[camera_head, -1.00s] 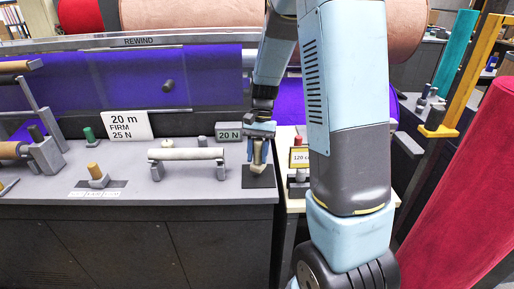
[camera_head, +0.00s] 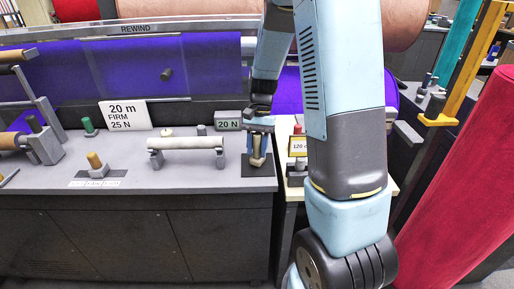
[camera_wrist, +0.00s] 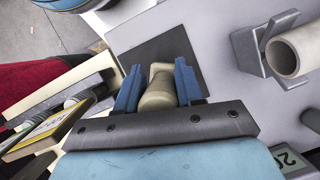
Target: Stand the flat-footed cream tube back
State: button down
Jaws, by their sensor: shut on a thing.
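My gripper (camera_head: 258,150) is shut on a small cream tube (camera_wrist: 158,92), with one blue finger on each side of it in the wrist view. The held tube (camera_head: 256,160) looks roughly upright in the head view, over a dark square pad (camera_head: 268,170) near the bench's right front corner. The pad (camera_wrist: 180,48) also shows behind it in the wrist view. I cannot tell whether the tube's foot touches the pad. A longer cream tube (camera_head: 187,143) lies across a grey cradle (camera_head: 222,158) to the left; its open end (camera_wrist: 285,58) shows in the wrist view.
A "20 N" display (camera_head: 228,125) stands just behind left of my gripper. A yellow-framed display (camera_head: 298,146) stands on the side table to the right. Bare bench top lies before the cradle.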

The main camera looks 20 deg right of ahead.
jog(key=shift+f, duration=0.3)
jog(key=c, duration=0.6)
grip_release()
jog(key=v, duration=1.3)
jog(key=shift+w+r, duration=0.25)
